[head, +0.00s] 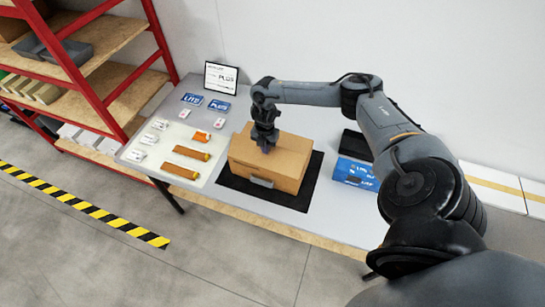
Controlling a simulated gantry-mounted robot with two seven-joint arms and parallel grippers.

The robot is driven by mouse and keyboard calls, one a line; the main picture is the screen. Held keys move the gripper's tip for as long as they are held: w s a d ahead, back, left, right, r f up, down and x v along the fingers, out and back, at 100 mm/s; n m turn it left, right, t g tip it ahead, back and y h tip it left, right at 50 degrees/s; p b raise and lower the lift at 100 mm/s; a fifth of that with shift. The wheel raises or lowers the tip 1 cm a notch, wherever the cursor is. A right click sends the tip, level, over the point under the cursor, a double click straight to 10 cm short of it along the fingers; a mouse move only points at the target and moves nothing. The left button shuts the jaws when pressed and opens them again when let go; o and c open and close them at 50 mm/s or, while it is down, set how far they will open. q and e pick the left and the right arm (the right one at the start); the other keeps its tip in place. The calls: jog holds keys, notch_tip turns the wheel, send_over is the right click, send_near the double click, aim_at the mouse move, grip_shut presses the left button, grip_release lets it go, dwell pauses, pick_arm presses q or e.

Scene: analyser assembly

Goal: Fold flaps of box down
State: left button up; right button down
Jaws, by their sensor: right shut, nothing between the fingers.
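A brown cardboard box (262,179) stands on a black mat (232,186) on the grey table. Its top looks mostly flat, with a seam across it, and a small grey piece shows low on its front face. My right gripper (266,149) points down at the top of the box near its back left part. Its fingers are shut and empty, touching or just above the cardboard; I cannot tell which. The gripper and wrist hide part of the top, so I cannot see every flap. My left gripper is not in view.
Blue cards (219,106), an orange item (201,137), brown-orange strips (192,153) and small white parts lie left of the box. A framed sign (221,78) stands behind. A blue pack (354,173) and a black item (357,144) lie right. A red shelf (92,97) stands left.

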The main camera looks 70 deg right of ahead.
jog(key=shift+d+f+b, duration=1.15)
jog(key=shift+f+b, duration=0.05)
jog(key=shift+b, duration=0.3)
jog(key=shift+d+f+b, duration=0.4)
jog(key=shift+f+b, duration=0.4)
jog(key=shift+f, duration=0.25)
jog(key=shift+r, duration=0.15)
jog(key=shift+r+p, duration=0.6)
notch_tip(320, 180, up, 6)
jog(key=p, duration=0.5)
jog(key=shift+r+p, duration=0.1)
jog(key=shift+p, duration=0.2)
